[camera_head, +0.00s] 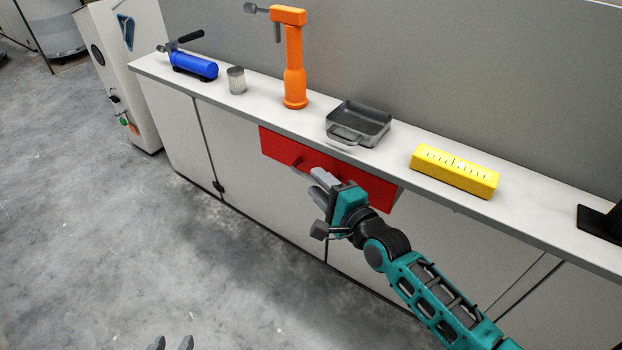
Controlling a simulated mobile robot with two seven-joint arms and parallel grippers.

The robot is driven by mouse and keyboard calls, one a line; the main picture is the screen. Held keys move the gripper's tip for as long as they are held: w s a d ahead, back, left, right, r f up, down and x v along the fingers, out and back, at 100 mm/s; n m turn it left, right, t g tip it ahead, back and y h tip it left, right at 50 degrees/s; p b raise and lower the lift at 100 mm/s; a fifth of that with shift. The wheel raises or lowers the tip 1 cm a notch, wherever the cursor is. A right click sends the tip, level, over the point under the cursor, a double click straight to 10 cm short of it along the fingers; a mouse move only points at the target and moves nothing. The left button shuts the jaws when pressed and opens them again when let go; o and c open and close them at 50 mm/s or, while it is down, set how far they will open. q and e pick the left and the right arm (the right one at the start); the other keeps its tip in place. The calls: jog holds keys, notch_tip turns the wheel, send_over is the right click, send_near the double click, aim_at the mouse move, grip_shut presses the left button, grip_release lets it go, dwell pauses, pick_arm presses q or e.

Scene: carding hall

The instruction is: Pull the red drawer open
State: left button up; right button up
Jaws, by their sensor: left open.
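The red drawer (278,147) is set in the grey cabinet under the worktop. Its front looks nearly flush; I cannot tell whether it stands slightly out. Its dark handle (299,162) shows at the left, the rest hidden behind my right gripper. My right gripper (314,183), on the teal arm from the lower right, is in front of the drawer at the handle. I cannot tell whether its fingers are around the handle or touching it. My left gripper (171,343) shows only its two grey fingertips at the bottom edge, apart and empty, far from the drawer.
The worktop (290,118) holds a blue cylinder tool (195,65), a ribbed metal cup (236,80), an orange stand (294,70), a grey metal pan (358,123), a yellow block (454,171) and a black object (600,222). Open grey floor (130,240) lies in front.

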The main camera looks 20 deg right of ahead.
aim_at(311, 178)
jog(key=shift+x, duration=1.8)
jog(key=shift+c, duration=0.4)
grip_shut()
jog(key=shift+s, duration=0.1)
